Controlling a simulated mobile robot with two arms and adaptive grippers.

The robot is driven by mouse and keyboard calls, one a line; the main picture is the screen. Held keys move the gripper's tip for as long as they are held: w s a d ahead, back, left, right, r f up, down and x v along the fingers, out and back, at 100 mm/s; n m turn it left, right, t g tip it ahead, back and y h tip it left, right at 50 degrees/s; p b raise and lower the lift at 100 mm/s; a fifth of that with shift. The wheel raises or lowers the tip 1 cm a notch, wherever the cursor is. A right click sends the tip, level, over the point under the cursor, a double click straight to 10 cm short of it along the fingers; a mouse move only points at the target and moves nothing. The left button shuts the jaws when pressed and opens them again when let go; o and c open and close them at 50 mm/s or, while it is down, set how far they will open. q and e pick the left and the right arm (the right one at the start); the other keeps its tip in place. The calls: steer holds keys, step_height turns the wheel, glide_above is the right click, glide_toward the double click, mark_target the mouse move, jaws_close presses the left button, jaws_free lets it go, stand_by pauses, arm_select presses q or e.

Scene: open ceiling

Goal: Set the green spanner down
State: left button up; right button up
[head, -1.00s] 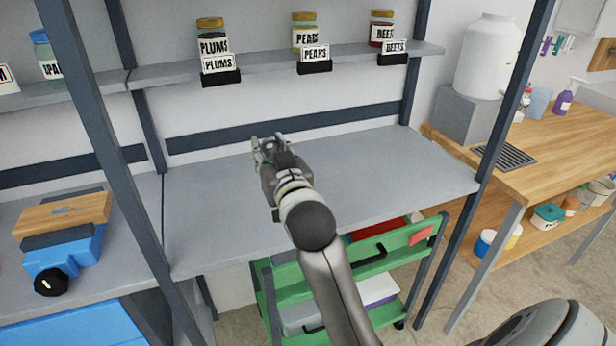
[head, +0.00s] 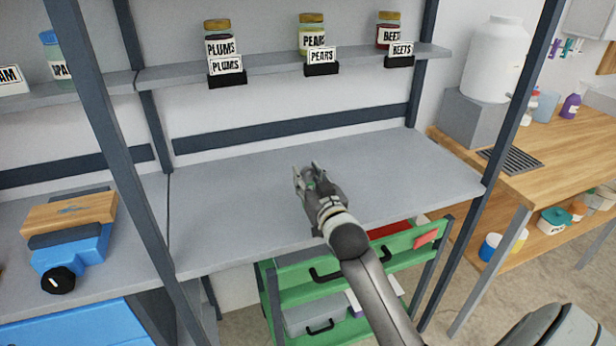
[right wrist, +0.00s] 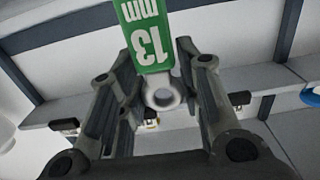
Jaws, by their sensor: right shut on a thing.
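The green spanner (right wrist: 143,40) shows in the right wrist view, with "13 mm" in white on its handle and a pale ring end pointing down in the picture. My right gripper (right wrist: 155,55) is shut on it, one finger on either side. In the head view my right gripper (head: 306,172) is over the grey middle shelf (head: 225,215); its height above the shelf is hard to judge. The spanner cannot be made out clearly there. My left gripper is not in view.
Jars of plums (head: 218,45), pears (head: 312,35) and beets (head: 388,35) stand on the upper shelf behind labels. A dark upright (head: 110,140) separates a blue tool (head: 75,250) at left. A green cart (head: 400,243) stands below. The middle shelf looks bare.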

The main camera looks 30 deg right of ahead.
steer(key=shift+f, duration=0.1)
steer(key=o, duration=1)
steer(key=shift+o, duration=0.2)
steer(key=shift+r, duration=0.2)
steer(key=shift+s+a+f, duration=0.1)
steer(key=shift+s, duration=0.25)
steer(key=b+v, duration=0.1)
steer(key=v, duration=1)
steer(key=shift+s, duration=0.15)
